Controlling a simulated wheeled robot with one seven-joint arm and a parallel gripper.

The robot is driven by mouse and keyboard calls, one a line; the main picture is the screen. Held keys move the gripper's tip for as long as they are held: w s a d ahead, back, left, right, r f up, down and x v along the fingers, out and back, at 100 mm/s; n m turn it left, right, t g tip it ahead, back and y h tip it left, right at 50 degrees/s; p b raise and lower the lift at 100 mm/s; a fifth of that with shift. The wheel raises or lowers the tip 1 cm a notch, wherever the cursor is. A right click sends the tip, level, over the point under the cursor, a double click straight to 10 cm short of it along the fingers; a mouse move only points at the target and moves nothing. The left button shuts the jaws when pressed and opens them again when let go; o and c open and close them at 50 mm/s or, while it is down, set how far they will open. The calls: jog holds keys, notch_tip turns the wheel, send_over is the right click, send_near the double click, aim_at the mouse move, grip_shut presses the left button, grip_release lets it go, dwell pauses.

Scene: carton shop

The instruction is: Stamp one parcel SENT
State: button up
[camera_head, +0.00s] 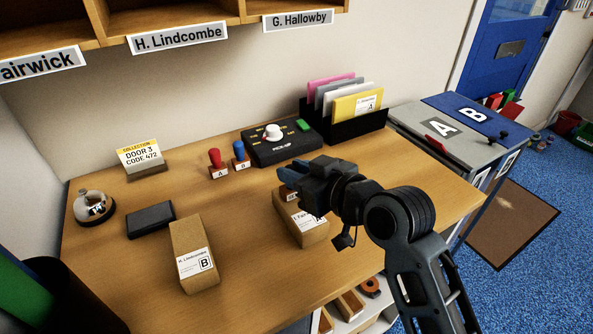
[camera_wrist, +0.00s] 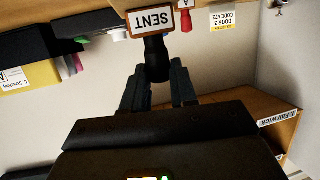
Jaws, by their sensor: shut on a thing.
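My gripper (camera_head: 298,180) is shut on the SENT stamp. In the wrist view the SENT stamp (camera_wrist: 152,21) shows its wooden block with a white SENT label, and its dark handle sits between the fingers (camera_wrist: 157,75). In the head view the gripper is over a brown parcel (camera_head: 306,228) with a white label, partly hidden by my arm. I cannot tell whether the stamp touches it. Another brown parcel (camera_head: 192,252), labelled H. Lindcombe and B, lies at the front left. A dark flat pad (camera_head: 150,219) lies behind it.
A bell (camera_head: 93,205) and a collection card (camera_head: 140,155) stand at the left. A red stamp (camera_head: 216,163), a blue stamp (camera_head: 240,157) and a black dial box (camera_head: 283,145) stand at the back. A file holder (camera_head: 345,127) and A/B bins (camera_head: 440,128) are right. Shelves (camera_head: 170,12) overhang the back.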

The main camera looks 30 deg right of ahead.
jog(key=shift+f, duration=0.1)
notch_tip(320, 180, up, 7)
jog(key=p, duration=0.5)
dwell(0.6)
